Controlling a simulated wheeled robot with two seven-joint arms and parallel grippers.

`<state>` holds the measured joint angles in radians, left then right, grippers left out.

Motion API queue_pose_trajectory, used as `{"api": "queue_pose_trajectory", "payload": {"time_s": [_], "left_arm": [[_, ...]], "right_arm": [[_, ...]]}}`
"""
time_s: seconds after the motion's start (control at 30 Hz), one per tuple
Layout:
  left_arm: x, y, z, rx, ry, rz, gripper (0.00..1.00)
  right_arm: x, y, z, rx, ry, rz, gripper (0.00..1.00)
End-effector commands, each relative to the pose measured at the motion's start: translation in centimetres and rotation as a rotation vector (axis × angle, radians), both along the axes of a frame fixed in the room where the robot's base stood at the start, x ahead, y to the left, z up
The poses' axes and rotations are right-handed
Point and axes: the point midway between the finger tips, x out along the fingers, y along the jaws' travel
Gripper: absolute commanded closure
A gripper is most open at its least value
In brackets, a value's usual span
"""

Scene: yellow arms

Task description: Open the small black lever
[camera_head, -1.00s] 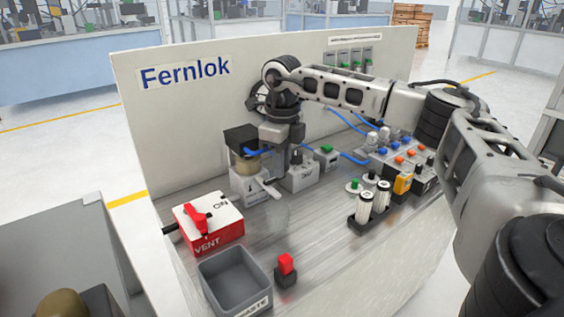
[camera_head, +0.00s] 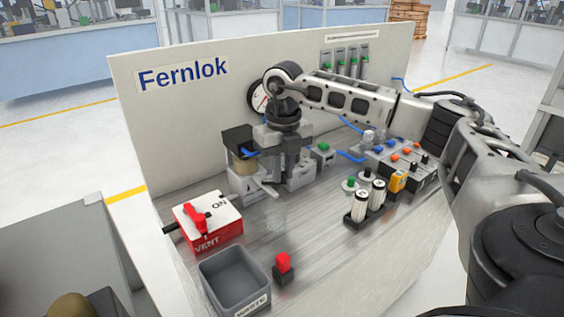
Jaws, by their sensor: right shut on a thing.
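My right gripper (camera_head: 290,165) points down over a small white block (camera_head: 302,180) near the back panel. Its fingers are shut on the small black lever on top of that block. The lever itself is hidden behind the fingers, so its angle cannot be told. My left gripper is not in view.
Just left stands a unit with a black top (camera_head: 238,140), a blue tube and a pale handle (camera_head: 269,188). A red and white VENT box (camera_head: 212,228), a grey waste bin (camera_head: 233,281) and a red button (camera_head: 283,262) are in front. White cylinders (camera_head: 361,205) stand right.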

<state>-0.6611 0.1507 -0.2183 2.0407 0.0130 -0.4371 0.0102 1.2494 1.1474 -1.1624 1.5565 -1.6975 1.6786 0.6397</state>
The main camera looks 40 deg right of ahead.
Motion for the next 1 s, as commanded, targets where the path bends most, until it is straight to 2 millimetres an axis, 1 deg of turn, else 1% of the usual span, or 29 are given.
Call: {"api": "queue_pose_trajectory", "payload": {"time_s": [0.27,0.6,0.8,1.0], "left_arm": [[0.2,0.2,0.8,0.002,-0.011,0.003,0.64],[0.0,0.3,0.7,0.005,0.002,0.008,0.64],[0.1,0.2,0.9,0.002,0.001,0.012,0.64],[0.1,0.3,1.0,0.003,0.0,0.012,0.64]], "right_arm": [[-0.7,0.8,0.2,0.001,-0.003,-0.262,1.0],[-1.1,1.9,0.2,0.0,-0.002,-0.554,1.0],[-1.2,2.4,0.2,0.0,-0.003,-0.679,1.0],[-1.2,2.7,0.2,0.001,-0.004,-0.753,1.0]]}}
